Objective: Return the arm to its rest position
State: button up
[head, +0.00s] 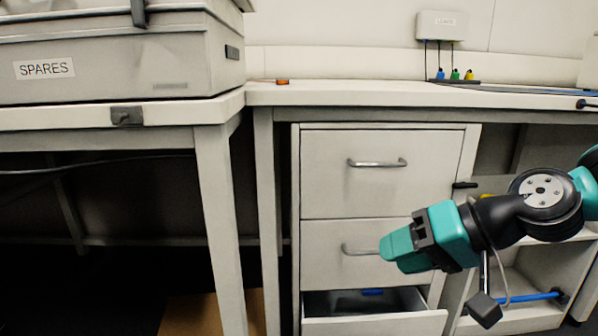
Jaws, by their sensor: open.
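My gripper (396,251) shows in the head view at the end of my teal and black arm, which reaches in from the right edge. The gripper points left, in front of the middle drawer (330,262) of a grey cabinet, and covers part of its handle. Its jaws are open, and I see nothing held in them. The picture does not show whether the gripper touches the drawer front.
The bottom drawer (375,325) stands pulled out below my gripper, with a blue item (372,292) inside. The top drawer (380,190) is shut. A blue rod (530,297) lies on the right shelf. A SPARES case (120,75) sits on the left table.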

jog(key=s+r+n+g+h+p, duration=0.3)
jog(key=s+n+g+h, duration=0.25)
jog(key=s, duration=1.05)
notch_tip(320, 180, up, 37)
jog(key=p, duration=3.6)
jog(key=shift+w+f+t+p, duration=0.15)
jog(key=shift+w+t+p, duration=0.15)
jog(key=shift+t, duration=0.05)
jog(key=shift+s, duration=0.1)
